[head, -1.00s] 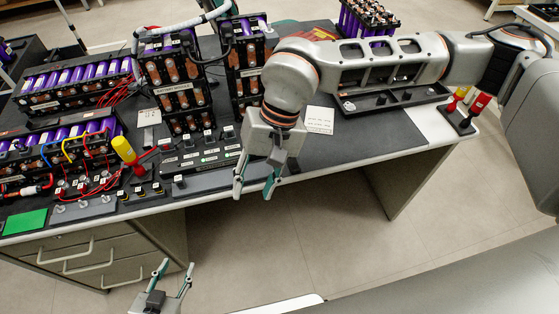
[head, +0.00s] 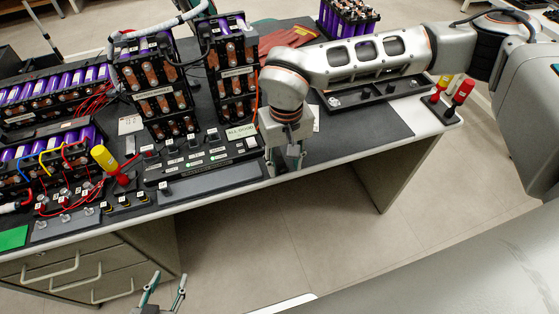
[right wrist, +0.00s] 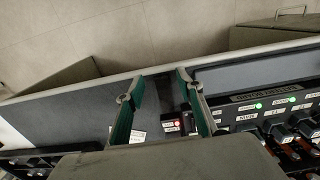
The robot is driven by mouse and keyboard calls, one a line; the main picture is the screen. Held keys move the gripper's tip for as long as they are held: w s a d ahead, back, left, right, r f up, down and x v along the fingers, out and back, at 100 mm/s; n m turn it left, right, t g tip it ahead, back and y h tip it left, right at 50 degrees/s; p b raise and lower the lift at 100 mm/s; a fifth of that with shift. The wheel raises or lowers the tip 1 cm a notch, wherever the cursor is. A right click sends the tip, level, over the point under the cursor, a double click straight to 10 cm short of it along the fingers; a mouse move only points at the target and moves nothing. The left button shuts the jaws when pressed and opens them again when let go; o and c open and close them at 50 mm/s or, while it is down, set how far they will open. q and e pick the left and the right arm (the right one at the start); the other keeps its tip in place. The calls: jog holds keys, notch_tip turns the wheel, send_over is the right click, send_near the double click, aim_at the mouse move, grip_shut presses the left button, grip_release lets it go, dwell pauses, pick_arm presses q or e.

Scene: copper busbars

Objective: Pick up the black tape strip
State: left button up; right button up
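I cannot clearly make out the black tape strip against the dark mat (head: 345,136). My right gripper (head: 285,163) points down over the front of the mat, right of the labelled switch panel (head: 205,163). In the right wrist view the right gripper (right wrist: 157,87) is open, with green-padded fingers apart and nothing held. Small dark items with red and white marks (right wrist: 171,125) show between and beyond its fingers. My left gripper (head: 168,278) is open and empty at the bottom of the head view, in front of the drawers.
Battery modules (head: 152,90) with purple cells stand at the back left. A yellow-handled tool (head: 104,158) and a green card (head: 13,238) lie at the left. A black tray (head: 375,94) and red and yellow tools (head: 461,92) are at the right.

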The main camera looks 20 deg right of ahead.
jog(key=shift+f, duration=0.45)
jog(key=shift+r, duration=0.1)
jog(key=c, duration=0.8)
jog(key=shift+r, duration=0.1)
